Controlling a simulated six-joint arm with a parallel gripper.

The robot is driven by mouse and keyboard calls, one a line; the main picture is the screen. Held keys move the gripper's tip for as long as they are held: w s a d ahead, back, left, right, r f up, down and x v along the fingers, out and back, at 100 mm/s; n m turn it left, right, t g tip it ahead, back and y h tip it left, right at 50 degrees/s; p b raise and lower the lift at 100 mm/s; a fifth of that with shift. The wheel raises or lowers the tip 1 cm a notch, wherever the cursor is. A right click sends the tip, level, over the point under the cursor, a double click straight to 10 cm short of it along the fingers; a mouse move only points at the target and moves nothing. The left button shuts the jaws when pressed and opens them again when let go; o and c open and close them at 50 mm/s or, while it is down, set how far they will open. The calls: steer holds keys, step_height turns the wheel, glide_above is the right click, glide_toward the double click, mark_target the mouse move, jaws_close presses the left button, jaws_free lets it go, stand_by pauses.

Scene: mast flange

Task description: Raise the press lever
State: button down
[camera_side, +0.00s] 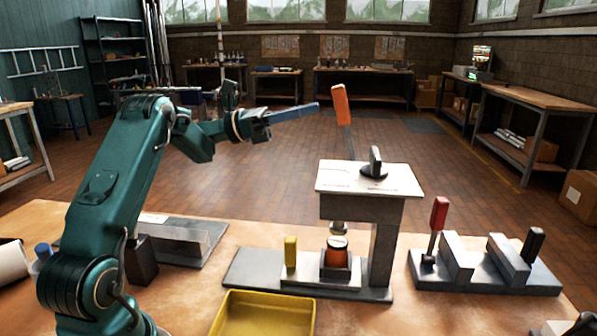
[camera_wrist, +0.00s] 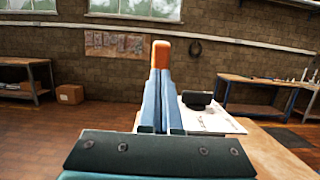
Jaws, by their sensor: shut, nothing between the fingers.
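The press lever (camera_side: 341,107) has an orange grip and stands nearly upright, leaning slightly left, above the white-topped press (camera_side: 345,207). In the wrist view its orange grip (camera_wrist: 161,54) shows just beyond my fingertips. My gripper (camera_side: 317,107) is shut and empty, pointing right towards the lever, with its tips a little left of the lever's grip in the side view. Its blue fingers (camera_wrist: 160,85) lie together in the wrist view and hide the lower part of the lever. Whether the tips touch the lever is hard to tell.
A black knob (camera_side: 375,162) stands on the press top. An orange-red piece (camera_side: 337,252) sits under the ram, with a yellow block (camera_side: 290,251) beside it. A yellow tray (camera_side: 262,315) lies in front. A vise-like fixture with a red handle (camera_side: 439,213) stands at right.

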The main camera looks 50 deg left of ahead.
mark_target(341, 125)
steer(key=shift+x, duration=1.3)
steer(key=w+d+r+g+y, duration=0.2)
steer(key=w+d, duration=0.1)
steer(key=shift+w+d, duration=0.1)
steer(key=shift+w+d+r+g+y, duration=0.15)
steer(key=shift+w+d+g+y, duration=0.25)
steer(key=shift+w+d, duration=0.45)
steer(key=shift+a, duration=0.1)
